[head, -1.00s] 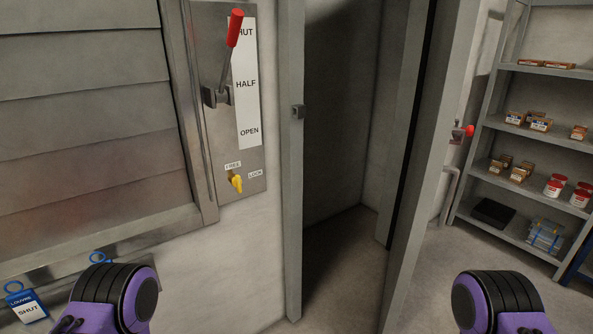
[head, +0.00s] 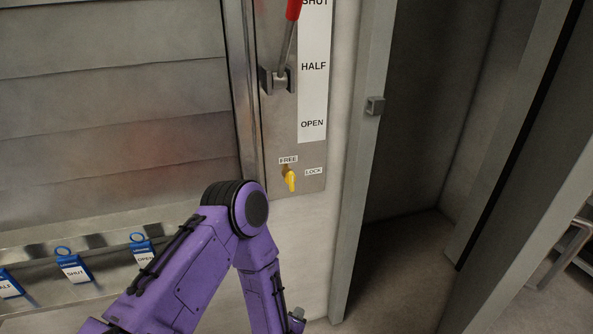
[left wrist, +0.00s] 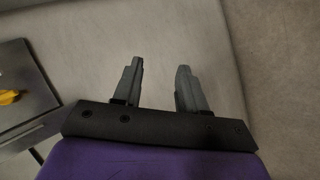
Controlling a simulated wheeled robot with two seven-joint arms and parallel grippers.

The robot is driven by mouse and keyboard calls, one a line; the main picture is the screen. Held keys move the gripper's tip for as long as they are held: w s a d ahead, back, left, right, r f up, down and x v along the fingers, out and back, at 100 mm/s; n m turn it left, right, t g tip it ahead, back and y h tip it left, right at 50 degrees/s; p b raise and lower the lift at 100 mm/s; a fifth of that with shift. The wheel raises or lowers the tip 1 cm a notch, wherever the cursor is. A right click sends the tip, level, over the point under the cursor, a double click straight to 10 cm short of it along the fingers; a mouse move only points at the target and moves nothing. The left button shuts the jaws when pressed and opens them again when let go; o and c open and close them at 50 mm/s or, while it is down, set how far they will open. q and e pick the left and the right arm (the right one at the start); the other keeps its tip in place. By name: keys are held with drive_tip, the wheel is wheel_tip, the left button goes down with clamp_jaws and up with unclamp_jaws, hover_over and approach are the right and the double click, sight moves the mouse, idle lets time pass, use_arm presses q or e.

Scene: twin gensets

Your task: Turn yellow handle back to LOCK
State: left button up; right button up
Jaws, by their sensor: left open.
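The small yellow handle (head: 290,180) is on the metal plate, below the FREE label (head: 288,160) and left of the LOCK label (head: 314,171). Its broad end points downward, slightly right. In the left wrist view the yellow handle (left wrist: 9,97) shows at the left edge, partly cut off. My left gripper (left wrist: 160,80) is open and empty, its two fingers apart in front of the pale wall. In the head view my left arm rises below the plate and bends down; its fingers are hardly visible there. My right gripper is out of view.
A red-knobbed lever (head: 286,45) stands above, pointing up beside the SHUT, HALF, OPEN scale (head: 313,95). A grey door frame (head: 362,150) is to the right.

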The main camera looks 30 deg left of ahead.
use_arm(q)
drive_tip(key=w+a+r+n+t+y, duration=0.1)
drive_tip(key=w+r+n+t+y, duration=0.15)
drive_tip(key=w+r+n, duration=0.65)
drive_tip(key=n+y+p, duration=0.2)
drive_tip(key=n+y, duration=0.6)
drive_tip(key=n, duration=1)
approach(292, 177)
drive_tip(key=x, duration=0.2)
drive_tip(key=shift+g, duration=0.35)
drive_tip(key=p+x, duration=0.3)
drive_tip(key=x, duration=0.5)
drive_tip(key=shift+w+r, duration=0.1)
drive_tip(key=shift+w, duration=0.1)
drive_tip(key=shift+w+a+h, duration=0.25)
drive_tip(key=shift+w+a, duration=0.05)
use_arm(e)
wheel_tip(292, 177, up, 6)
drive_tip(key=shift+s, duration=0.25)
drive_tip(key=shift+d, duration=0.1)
use_arm(q)
clamp_jaws()
